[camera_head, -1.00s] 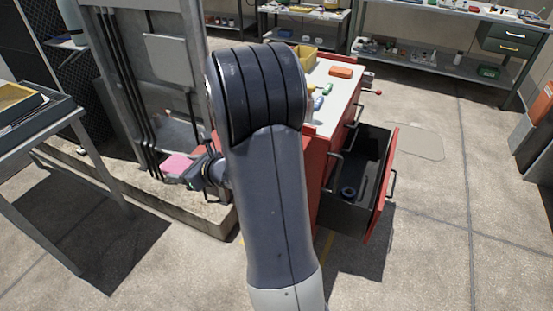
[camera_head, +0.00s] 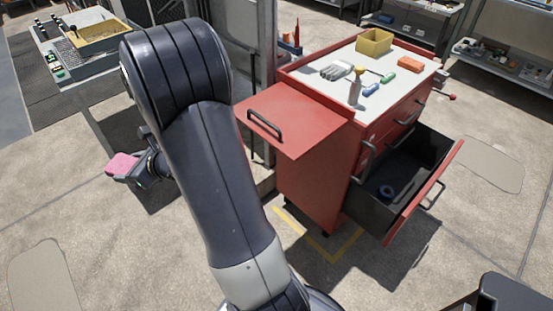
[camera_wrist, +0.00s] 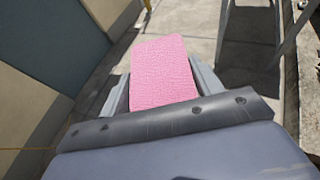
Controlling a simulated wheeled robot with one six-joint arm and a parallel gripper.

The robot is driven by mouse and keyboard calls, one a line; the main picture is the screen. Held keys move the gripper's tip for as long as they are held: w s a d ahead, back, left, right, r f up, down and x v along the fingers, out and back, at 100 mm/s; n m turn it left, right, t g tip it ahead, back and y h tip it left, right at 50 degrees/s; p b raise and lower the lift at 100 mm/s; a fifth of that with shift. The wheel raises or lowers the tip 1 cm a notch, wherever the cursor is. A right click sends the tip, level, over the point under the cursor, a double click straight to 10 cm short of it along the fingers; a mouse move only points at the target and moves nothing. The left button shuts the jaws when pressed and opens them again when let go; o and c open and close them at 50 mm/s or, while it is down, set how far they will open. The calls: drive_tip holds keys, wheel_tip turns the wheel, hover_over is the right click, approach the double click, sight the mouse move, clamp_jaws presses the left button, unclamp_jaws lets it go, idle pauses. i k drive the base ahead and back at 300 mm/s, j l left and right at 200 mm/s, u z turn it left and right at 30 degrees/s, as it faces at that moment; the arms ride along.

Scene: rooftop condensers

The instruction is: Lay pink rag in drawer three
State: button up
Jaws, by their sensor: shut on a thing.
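The pink rag (camera_head: 122,164) is a flat pink pad held in my gripper (camera_head: 118,172) at the left of the head view, over the floor and apart from the cabinet. In the wrist view the rag (camera_wrist: 163,72) lies between the two grey fingers, and my gripper (camera_wrist: 163,85) is shut on it. The red tool cabinet (camera_head: 315,190) stands to the right of my arm. One lower drawer (camera_head: 408,172) is pulled open, with a dark inside and a dark blue ring-like roll (camera_head: 386,192) in it. I cannot read any drawer number.
The cabinet's white top (camera_head: 395,75) holds a yellow bin (camera_head: 374,43), a spray bottle (camera_head: 355,88), gloves, an orange block and small tools. A red side leaf (camera_head: 290,122) with a handle juts out toward my arm. A bench (camera_head: 85,60) with a tray stands at back left.

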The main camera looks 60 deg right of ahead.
sight(406, 172)
drive_tip(key=k+l+u, duration=0.15)
drive_tip(key=k+u, duration=0.2)
drive_tip(key=k, duration=0.15)
drive_tip(key=k+u, duration=0.35)
drive_tip(key=k, duration=0.15)
drive_tip(key=k+l, duration=0.1)
drive_tip(key=k, duration=0.6)
drive_tip(key=k+z, duration=0.1)
drive_tip(key=z, duration=0.3)
drive_tip(key=l+z, duration=0.1)
drive_tip(key=z, duration=0.3)
drive_tip(key=k+l+z, duration=0.1)
drive_tip(key=z, duration=0.3)
